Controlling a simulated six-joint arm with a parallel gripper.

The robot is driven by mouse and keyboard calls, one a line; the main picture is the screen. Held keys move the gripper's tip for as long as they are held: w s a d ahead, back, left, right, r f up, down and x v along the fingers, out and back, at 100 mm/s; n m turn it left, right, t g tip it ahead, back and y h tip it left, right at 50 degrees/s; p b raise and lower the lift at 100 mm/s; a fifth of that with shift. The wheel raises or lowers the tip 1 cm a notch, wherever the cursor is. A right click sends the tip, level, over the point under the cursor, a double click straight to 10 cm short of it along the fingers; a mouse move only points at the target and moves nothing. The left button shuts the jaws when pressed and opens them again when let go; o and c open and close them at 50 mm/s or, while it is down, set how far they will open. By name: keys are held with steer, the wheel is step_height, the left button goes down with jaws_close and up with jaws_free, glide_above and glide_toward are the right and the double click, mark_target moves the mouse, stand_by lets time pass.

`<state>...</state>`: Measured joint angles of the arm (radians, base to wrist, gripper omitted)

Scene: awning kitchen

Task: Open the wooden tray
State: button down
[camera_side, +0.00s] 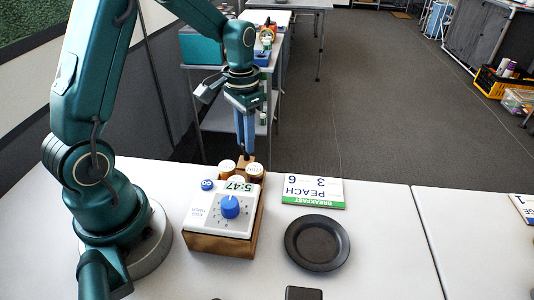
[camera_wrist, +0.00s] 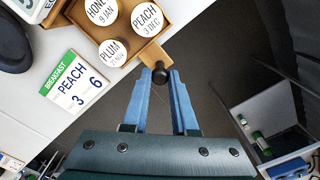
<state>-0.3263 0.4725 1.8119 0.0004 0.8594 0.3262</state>
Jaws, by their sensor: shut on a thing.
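The wooden tray (camera_wrist: 182,13) slides out of the far side of a wooden box (camera_side: 217,245) and is at least partly open. Three jars with white lids stand in it; the wrist view reads PLUM (camera_wrist: 113,52), PEACH (camera_wrist: 147,18) and a partly readable third (camera_wrist: 103,12). A wooden tab (camera_wrist: 151,54) with a dark knob (camera_wrist: 159,75) sticks out of the tray's front. My gripper (camera_side: 245,153) points down at the tray's far end, its blue fingers shut on the knob. In the side view the jars and fingers hide most of the tray.
A white timer (camera_side: 207,221) with a blue dial sits on the box. A BREAKFAST PEACH card (camera_side: 312,191) and a dark plate (camera_side: 317,243) lie to the right on the white table (camera_side: 385,245). The table's far edge is close to the tray. A grey cart (camera_side: 215,115) stands beyond.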

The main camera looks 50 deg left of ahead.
steer(key=shift+w+a, duration=0.25)
steer(key=shift+w, duration=0.05)
steer(key=c, duration=0.7)
jaws_free()
steer(key=shift+r, duration=0.1)
steer(key=shift+r, duration=2.5)
